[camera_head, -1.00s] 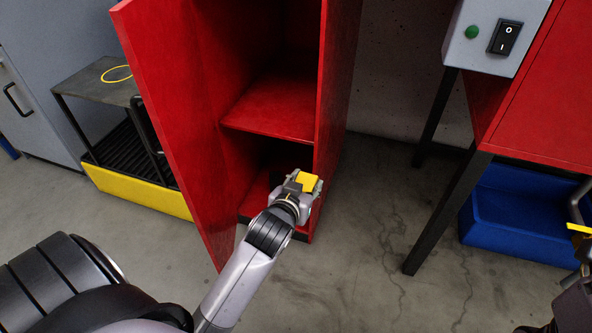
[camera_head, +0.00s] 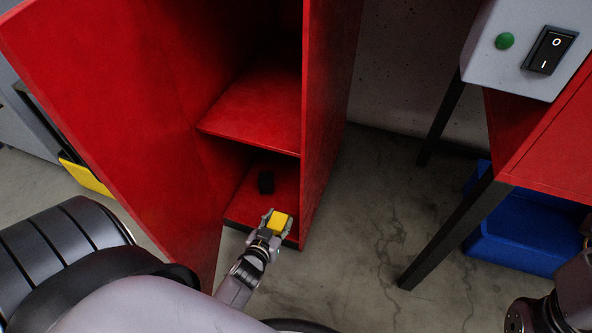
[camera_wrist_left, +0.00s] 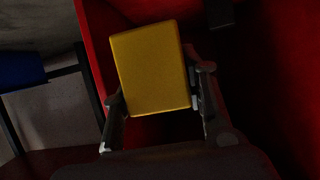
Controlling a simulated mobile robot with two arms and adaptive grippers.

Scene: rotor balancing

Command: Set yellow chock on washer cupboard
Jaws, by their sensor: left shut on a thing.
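The yellow chock (camera_head: 279,223) is a small block held between the fingers of my left gripper (camera_head: 274,222). In the left wrist view the chock (camera_wrist_left: 150,68) fills the space between the two dark fingers (camera_wrist_left: 160,115). The red cupboard (camera_head: 327,110) stands open, its door (camera_head: 120,110) swung out to the left. My left gripper is at the front of its lowest compartment, over or near the bottom panel (camera_head: 247,202); the exact height above it is unclear. My right arm shows at the lower right edge; its fingers cannot be made out.
A red shelf (camera_head: 258,115) is above. To the right are a red table (camera_head: 555,150) with dark legs, a grey switch box (camera_head: 500,52) and a blue bin (camera_head: 525,238). Bare floor lies between.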

